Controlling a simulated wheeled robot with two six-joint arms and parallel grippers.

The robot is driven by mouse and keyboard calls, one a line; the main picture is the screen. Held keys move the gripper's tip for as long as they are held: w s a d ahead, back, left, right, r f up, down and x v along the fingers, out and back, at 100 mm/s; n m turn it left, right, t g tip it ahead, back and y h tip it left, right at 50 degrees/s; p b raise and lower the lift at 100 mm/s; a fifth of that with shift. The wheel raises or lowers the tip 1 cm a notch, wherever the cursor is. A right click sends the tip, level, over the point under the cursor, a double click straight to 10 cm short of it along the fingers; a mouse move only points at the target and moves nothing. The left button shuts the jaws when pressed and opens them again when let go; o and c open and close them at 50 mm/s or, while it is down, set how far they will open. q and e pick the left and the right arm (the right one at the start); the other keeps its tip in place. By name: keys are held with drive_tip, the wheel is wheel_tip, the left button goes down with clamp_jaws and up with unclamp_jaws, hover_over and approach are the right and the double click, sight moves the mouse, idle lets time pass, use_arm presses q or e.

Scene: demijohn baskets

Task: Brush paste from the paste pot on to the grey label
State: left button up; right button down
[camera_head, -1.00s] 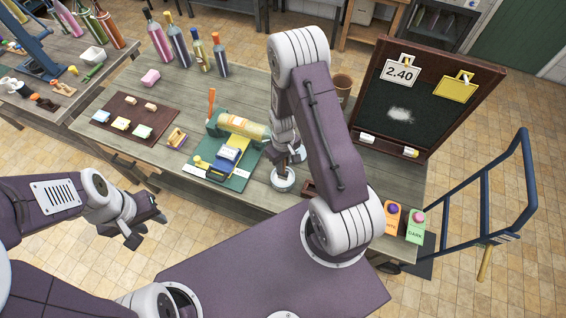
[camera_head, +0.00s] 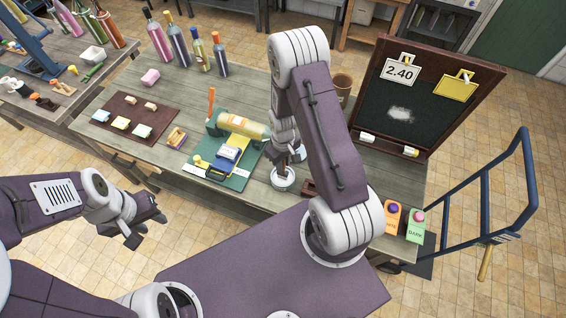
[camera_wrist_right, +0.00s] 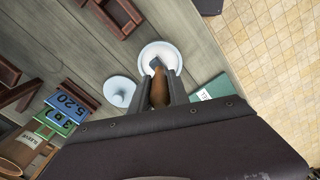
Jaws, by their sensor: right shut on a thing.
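The paste pot (camera_head: 284,178) is a round pale pot on the table; in the right wrist view it is a white-rimmed dish (camera_wrist_right: 172,50). My right gripper (camera_head: 287,158) is above it, mostly hidden by my arm in the head view. In the right wrist view this gripper is shut on a brush with a brown handle (camera_wrist_right: 160,90), whose tip points at the pot. Whether the bristles touch paste is hidden. My left gripper (camera_head: 148,226) is open and empty, in front of the table.
A lying bottle (camera_head: 243,126) rests on the green mat (camera_head: 238,183) left of the pot. A round white lid (camera_wrist_right: 119,90) is beside the pot. A chalkboard (camera_head: 425,105) stands at the right, and bottles (camera_head: 180,48) stand behind.

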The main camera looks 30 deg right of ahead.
drive_tip(key=shift+r+p, duration=0.6)
drive_tip(key=shift+r, duration=0.05)
wheel_tip(320, 180, up, 6)
drive_tip(key=p, duration=0.4)
drive_tip(key=shift+f+p, duration=0.1)
drive_tip(key=shift+p, duration=0.25)
drive_tip(key=shift+f, duration=0.1)
